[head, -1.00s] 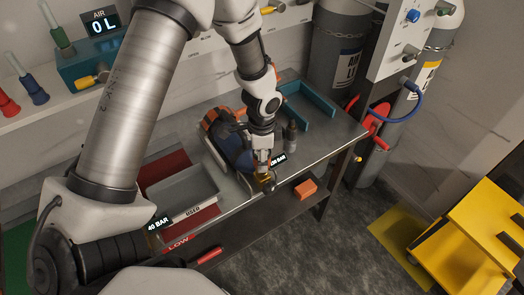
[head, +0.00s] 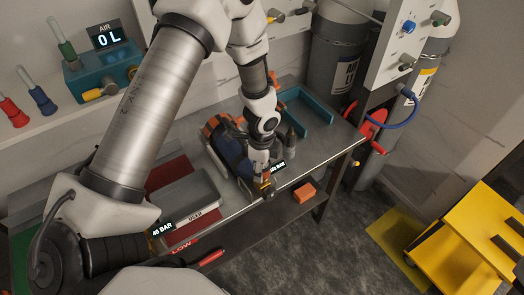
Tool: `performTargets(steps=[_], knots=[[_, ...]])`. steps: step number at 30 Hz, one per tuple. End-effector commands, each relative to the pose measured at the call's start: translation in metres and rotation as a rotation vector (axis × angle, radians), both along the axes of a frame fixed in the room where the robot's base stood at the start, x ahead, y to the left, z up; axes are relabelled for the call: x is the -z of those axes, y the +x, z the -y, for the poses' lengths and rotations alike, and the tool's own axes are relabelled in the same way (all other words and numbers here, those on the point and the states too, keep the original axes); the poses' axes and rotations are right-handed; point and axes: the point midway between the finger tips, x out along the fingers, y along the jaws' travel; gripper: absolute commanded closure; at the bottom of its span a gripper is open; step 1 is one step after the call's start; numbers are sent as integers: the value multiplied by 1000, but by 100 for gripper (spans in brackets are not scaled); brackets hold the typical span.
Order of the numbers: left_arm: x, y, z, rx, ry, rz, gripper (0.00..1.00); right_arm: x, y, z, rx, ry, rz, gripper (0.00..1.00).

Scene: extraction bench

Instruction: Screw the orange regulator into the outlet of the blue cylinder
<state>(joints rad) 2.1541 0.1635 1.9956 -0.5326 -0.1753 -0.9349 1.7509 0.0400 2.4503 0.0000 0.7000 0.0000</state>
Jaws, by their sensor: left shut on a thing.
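The blue cylinder (head: 232,149) lies on the steel bench with its valve end towards the front edge. My left gripper (head: 262,176) points down at that end and is shut on a small yellow-orange part (head: 265,184). The gripper partly covers this part, so I cannot tell whether it is the regulator or the valve, or how it sits on the outlet. Orange pieces (head: 214,124) show at the cylinder's far end. A display ending in BAR is half hidden beside the gripper. My right gripper is not in view.
A grey tray marked USED (head: 190,191) lies left of the cylinder. Small dark bottles (head: 290,142) and a teal holder (head: 306,106) are to the right. An orange block (head: 303,192) rests on the lower shelf. A yellow cart (head: 470,235) stands at right on the floor.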

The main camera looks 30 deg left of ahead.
Motion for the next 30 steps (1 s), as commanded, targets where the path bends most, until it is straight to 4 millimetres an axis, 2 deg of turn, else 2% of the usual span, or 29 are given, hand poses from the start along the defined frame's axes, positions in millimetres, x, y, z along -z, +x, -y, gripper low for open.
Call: performTargets(steps=[1,4,7,13,14,15,16,26,30], knots=[[-13,-1,0,89,1,-5,98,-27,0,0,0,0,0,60],[-11,-1,0,278,0,-4,98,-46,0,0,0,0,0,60],[-5,-1,0,384,0,-2,98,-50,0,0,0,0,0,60],[0,0,0,397,0,0,98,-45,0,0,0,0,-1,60],[0,0,0,396,0,0,38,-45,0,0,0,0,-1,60],[0,0,0,396,0,0,24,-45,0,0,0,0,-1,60],[0,0,0,395,0,0,20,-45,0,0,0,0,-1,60],[-2,0,0,393,0,-1,20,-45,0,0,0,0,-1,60],[-20,1,0,391,2,3,20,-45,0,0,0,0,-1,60]])
